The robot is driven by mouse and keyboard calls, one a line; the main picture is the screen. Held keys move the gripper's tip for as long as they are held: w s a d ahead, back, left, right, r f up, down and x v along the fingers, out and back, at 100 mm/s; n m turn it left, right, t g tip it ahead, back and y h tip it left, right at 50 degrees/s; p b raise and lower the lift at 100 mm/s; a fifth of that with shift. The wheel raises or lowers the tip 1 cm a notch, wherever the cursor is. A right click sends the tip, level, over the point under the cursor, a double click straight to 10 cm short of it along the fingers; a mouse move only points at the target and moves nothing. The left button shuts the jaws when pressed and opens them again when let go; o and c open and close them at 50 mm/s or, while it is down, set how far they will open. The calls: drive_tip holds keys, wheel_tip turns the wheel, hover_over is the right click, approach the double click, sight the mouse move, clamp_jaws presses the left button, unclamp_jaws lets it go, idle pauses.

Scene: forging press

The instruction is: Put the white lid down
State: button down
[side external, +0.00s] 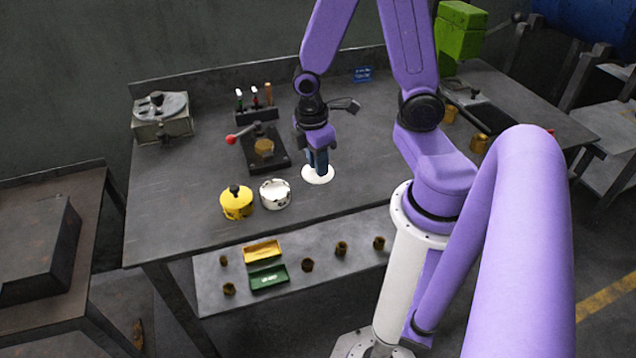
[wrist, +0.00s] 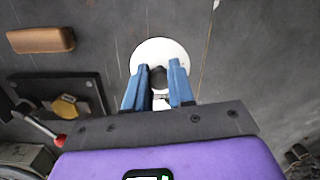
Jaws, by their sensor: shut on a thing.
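The white lid (side external: 318,176) is a flat round disc at the table's middle, right of the white pot. My gripper (side external: 318,172) is directly above it, pointing down, its blue fingers shut on the lid's dark knob. In the wrist view the white lid (wrist: 160,52) shows beyond the fingers, and the dark knob (wrist: 158,78) sits between the fingertips of my gripper (wrist: 160,82). The lid looks level and at or very near the tabletop; I cannot tell if it touches. The white pot (side external: 275,194) stands without a lid, beside a yellow pot (side external: 236,203) with its lid on.
A small press with a red-knobbed lever (side external: 264,150) stands behind the pots. A tool holder (side external: 256,108) and a grey metal box (side external: 162,118) are further back. Brass parts (side external: 479,143) lie at the right. The table (side external: 370,150) is clear around the lid.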

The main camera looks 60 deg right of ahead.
sight(318, 192)
drive_tip(key=shift+f, duration=2.85)
drive_tip(key=shift+f, duration=0.15)
drive_tip(key=c, duration=1)
unclamp_jaws()
drive_tip(key=shift+o, duration=0.2)
drive_tip(key=r, duration=0.7)
drive_tip(key=w+r, duration=0.1)
drive_tip(key=r, duration=0.3)
drive_tip(key=shift+a, duration=0.4)
drive_tip(key=shift+s+a+r, duration=0.1)
drive_tip(key=shift+r, duration=0.55)
drive_tip(key=s+a+r+n+t+y, duration=0.1)
drive_tip(key=s+a+r, duration=0.4)
drive_tip(key=s+a, duration=0.4)
drive_tip(key=shift+s+a, duration=0.3)
drive_tip(key=shift+s, duration=0.75)
